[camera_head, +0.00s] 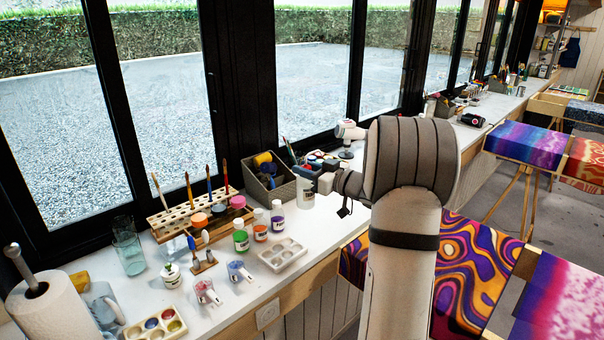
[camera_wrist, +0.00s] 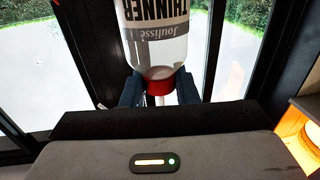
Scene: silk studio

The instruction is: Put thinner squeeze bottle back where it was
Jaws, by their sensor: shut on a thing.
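The thinner squeeze bottle (camera_wrist: 158,52) is clear with a white "THINNER" label and a red collar, and appears upside down in the wrist view. My gripper (camera_wrist: 159,90) is shut on it, with a dark finger on either side of the red collar. In the head view, the bottle (camera_head: 305,194) hangs below my gripper (camera_head: 308,172), just right of the dark bin. It looks upright there. I cannot tell whether its base touches the counter.
A dark bin (camera_head: 267,193) with tools stands left of the bottle. A wooden brush rack (camera_head: 196,218), paint jars (camera_head: 240,238) and a white palette (camera_head: 283,254) sit on the white counter further left. A white lamp-like device (camera_head: 348,135) stands behind my gripper. Windows line the back.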

